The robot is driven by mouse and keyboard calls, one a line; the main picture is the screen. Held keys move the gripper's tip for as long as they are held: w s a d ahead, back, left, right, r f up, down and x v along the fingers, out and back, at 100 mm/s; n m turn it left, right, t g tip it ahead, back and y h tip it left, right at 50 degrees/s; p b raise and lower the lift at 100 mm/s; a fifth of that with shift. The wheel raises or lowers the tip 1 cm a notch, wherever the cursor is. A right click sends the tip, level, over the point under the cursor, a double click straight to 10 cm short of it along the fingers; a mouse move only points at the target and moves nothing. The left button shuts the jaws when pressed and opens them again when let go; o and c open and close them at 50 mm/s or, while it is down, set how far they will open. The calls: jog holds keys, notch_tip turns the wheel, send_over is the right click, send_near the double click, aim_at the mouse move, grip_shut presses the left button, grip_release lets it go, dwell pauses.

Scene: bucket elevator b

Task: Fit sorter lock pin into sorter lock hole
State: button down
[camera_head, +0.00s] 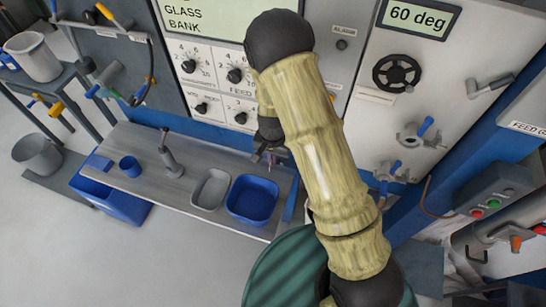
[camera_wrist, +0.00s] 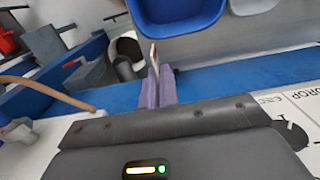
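My gripper (camera_wrist: 160,88) shows in the wrist view with its two purple fingers close together. A thin pin-like piece, which I take to be the sorter lock pin (camera_wrist: 153,54), sticks out from between the fingertips. In the head view my gripper (camera_head: 271,160) hangs beside the arm, in front of the machine's lower panel and above the bench's right end. The gripper is small there and partly covered by my arm. I cannot make out the sorter lock hole in either view.
A blue tub (camera_head: 252,200) and a grey tray (camera_head: 210,188) stand on the bench (camera_head: 140,150) below. A blue-handled valve (camera_head: 416,132) and a black handwheel (camera_head: 397,72) are on the machine at right. A green ribbed drum (camera_head: 285,272) is near the front.

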jog(key=shift+s+a, duration=0.25)
jog(key=shift+s, duration=0.35)
dwell(0.7)
jog(key=shift+s+a, duration=0.3)
jog(key=shift+s, duration=0.5)
jog(key=shift+s+a, duration=0.3)
jog(key=shift+s, duration=0.55)
jog(key=shift+s+a, duration=0.3)
jog(key=shift+s, duration=0.5)
jog(key=shift+s, duration=0.15)
jog(key=shift+s+a+b, duration=0.2)
jog(key=shift+s+a, duration=0.15)
jog(key=shift+s, duration=0.55)
jog(key=shift+s+a+b, duration=0.15)
jog(key=shift+s+a, duration=0.15)
jog(key=shift+s, duration=0.6)
jog(key=shift+w, duration=0.1)
